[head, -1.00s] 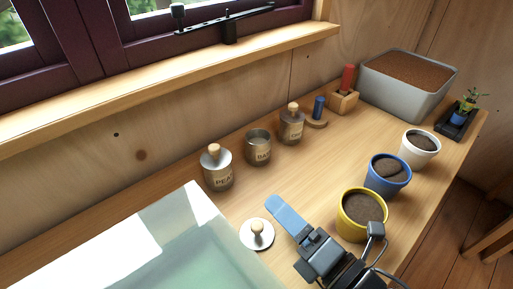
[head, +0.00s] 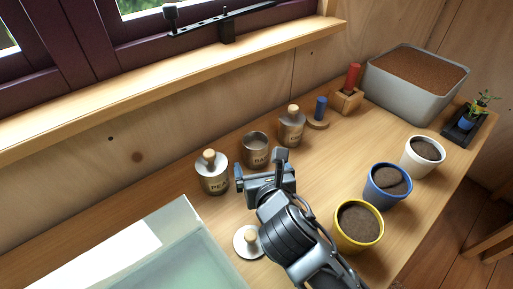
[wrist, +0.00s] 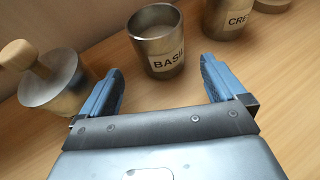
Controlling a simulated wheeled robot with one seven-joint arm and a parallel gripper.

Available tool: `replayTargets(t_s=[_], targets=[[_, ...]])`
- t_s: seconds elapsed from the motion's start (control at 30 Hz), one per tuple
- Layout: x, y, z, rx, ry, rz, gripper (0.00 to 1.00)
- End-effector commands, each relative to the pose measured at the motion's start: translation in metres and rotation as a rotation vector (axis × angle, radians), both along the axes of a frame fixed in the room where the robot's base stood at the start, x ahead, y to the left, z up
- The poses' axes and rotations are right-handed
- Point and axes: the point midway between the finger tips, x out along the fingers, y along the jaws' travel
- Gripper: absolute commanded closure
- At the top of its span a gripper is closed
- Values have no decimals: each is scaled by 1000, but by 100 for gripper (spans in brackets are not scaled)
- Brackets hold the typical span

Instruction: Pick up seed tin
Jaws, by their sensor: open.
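Three metal seed tins stand in a row along the back of the bench. The left tin (head: 213,178) has a wooden-knobbed lid and a label that reads like "PEA". The middle tin (head: 255,151), labelled "BASIL", is open on top. The right tin (head: 291,129) has a lid with a knob. In the wrist view the BASIL tin (wrist: 157,45) stands upright ahead, between the lines of my fingers and beyond their tips. My gripper (wrist: 162,85) is open and empty. In the head view my gripper (head: 262,172) is just in front of the BASIL tin.
A loose round lid (head: 248,242) lies on the bench beside a glass-like pane (head: 150,260). Yellow (head: 358,228), blue (head: 387,186) and white (head: 422,157) soil pots line the right. A grey soil tub (head: 412,85) stands at the back right.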

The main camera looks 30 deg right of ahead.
Motion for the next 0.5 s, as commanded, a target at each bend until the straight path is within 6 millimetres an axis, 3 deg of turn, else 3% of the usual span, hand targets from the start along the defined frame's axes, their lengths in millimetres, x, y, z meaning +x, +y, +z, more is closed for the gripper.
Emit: replayTargets(t_s=[0.3,0.5], targets=[[38,-12,-7,4,-2,0,3],[52,-17,-14,3,-2,1,3]])
